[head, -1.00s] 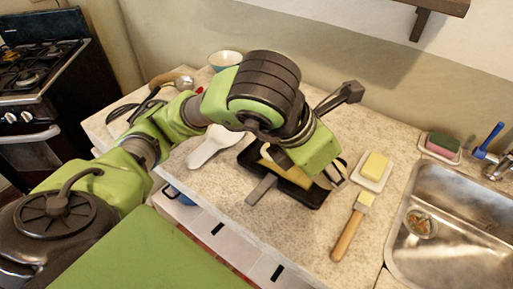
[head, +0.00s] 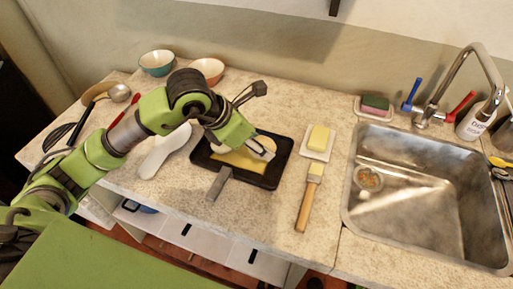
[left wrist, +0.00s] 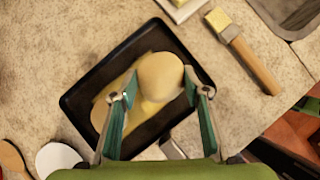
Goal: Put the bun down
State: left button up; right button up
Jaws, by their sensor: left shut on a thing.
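A round tan bun (left wrist: 160,76) is between the fingers of my left gripper (left wrist: 162,94) in the left wrist view. In the head view, my left gripper (head: 262,151) is over the right part of a black square pan (head: 284,160), with the bun (head: 266,142) partly hidden by it. The gripper is shut on the bun. The pan also shows in the left wrist view (left wrist: 82,99), with a flat yellow layer (left wrist: 150,106) inside it under the bun. I cannot tell whether the bun touches the layer. My right gripper is in neither view.
A butter block on a white dish (head: 318,142) and a wooden-handled brush (head: 306,205) lie right of the pan. A white spatula (head: 163,152) lies to its left. Two bowls (head: 157,62) stand behind. The sink (head: 430,195) is at the right.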

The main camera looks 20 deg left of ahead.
aim_at(256, 159)
pick_arm(q)
jog(key=shift+w+a+f, duration=0.1)
jog(key=shift+w+f, duration=0.05)
jog(key=shift+f, duration=0.1)
jog(key=f, duration=0.1)
jog(key=f+p, duration=0.1)
jog(key=f, duration=0.1)
jog(key=shift+w+a, duration=0.25)
jog(key=shift+w, duration=0.05)
jog(key=shift+f, duration=0.45)
jog(key=shift+f, duration=0.1)
jog(key=o, duration=1.1)
